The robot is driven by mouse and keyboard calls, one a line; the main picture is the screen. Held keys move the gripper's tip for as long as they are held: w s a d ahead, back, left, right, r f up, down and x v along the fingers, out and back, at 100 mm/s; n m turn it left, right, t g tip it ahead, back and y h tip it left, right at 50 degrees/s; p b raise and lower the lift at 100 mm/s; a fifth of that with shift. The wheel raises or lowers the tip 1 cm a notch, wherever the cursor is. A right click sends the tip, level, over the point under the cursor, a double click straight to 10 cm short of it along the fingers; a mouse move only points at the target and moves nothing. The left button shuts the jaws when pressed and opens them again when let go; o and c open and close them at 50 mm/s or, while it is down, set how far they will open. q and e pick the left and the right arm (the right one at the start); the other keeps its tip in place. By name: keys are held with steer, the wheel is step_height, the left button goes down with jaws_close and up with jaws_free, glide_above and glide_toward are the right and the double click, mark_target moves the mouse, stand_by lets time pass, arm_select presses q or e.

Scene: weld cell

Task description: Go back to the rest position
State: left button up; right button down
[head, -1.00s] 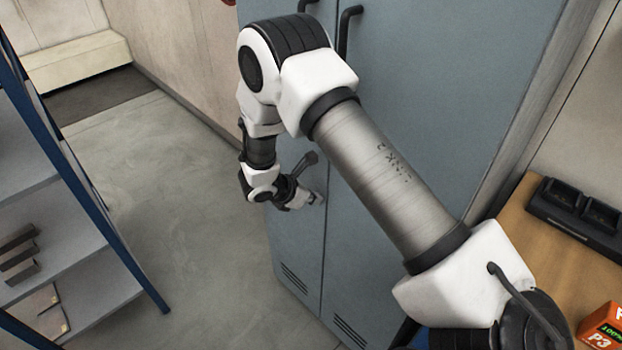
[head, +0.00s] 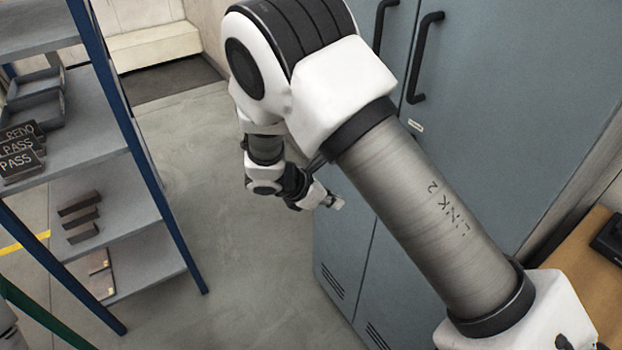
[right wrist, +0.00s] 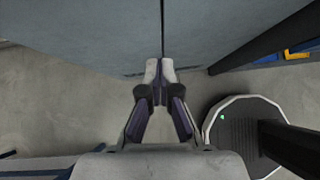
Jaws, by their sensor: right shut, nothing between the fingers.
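My right arm crosses the head view from the lower right. Its gripper (head: 335,202) hangs low in front of the blue-grey cabinet (head: 470,110), and the arm hides part of the doors. In the right wrist view the two fingers (right wrist: 160,72) meet at their tips and hold nothing. The cabinet doors (right wrist: 110,30) and the seam between them show beyond the fingertips there. I cannot tell the exact gap between gripper and cabinet. My left gripper is in neither view.
A blue-framed shelf rack (head: 130,205) with bins, labelled plates and dark bars stands at the left. Bare concrete floor (head: 200,150) lies between rack and cabinet. A wooden bench (head: 580,270) is at the right edge. My round base shows at the lower right in the wrist view.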

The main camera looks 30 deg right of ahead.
steer(key=s+f+g+y, duration=0.2)
steer(key=s+f+g, duration=0.3)
steer(key=s+f, duration=0.85)
steer(key=s+a+f+m+t+y, duration=0.1)
steer(key=s+a+f+m+y, duration=0.3)
steer(key=s+m, duration=0.4)
steer(key=s+a+f+m+y, duration=0.4)
steer(key=s+m, duration=0.2)
steer(key=s, duration=0.4)
steer(key=w+d+m+t+h, duration=0.1)
steer(key=w+m+t, duration=0.3)
steer(key=w, duration=0.2)
steer(key=shift+w+d, duration=0.2)
steer(key=shift+d, duration=0.1)
steer(key=shift+s, duration=0.1)
